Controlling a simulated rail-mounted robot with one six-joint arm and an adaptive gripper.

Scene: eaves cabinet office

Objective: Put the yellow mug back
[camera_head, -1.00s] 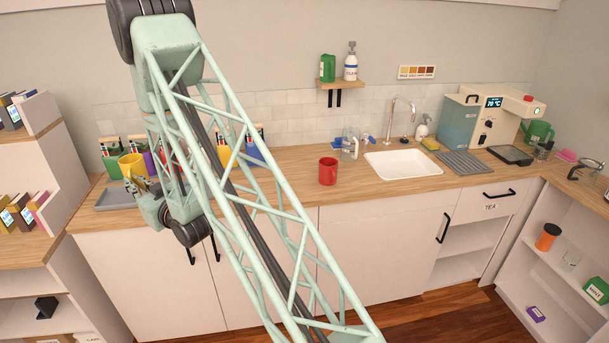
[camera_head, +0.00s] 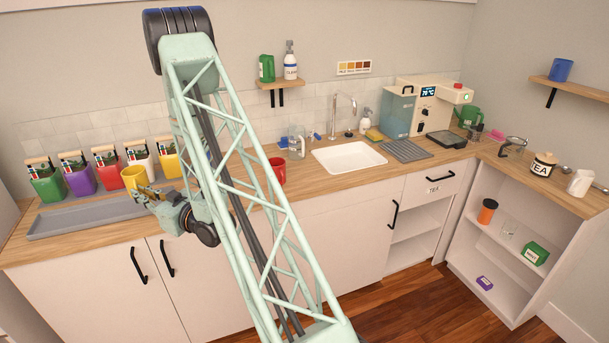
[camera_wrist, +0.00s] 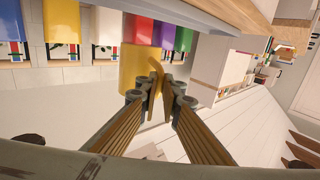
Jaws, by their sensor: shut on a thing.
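The yellow mug (camera_head: 133,177) is at my gripper (camera_head: 150,193) in the head view, in front of the row of coloured containers. In the wrist view my gripper (camera_wrist: 162,88) is shut on the handle of the yellow mug (camera_wrist: 136,68). The mug's body is beside the fingertips. A long grey tray (camera_head: 70,222) lies on the counter in front of the containers. From the head view I cannot tell the mug's exact height above the counter or tray.
Green (camera_head: 47,187), purple (camera_head: 82,180), red (camera_head: 108,175), white (camera_head: 142,165) and yellow (camera_head: 170,165) containers line the wall. A red mug (camera_head: 278,171) stands right of my arm, near the sink (camera_head: 348,157). Lower cabinets front the counter.

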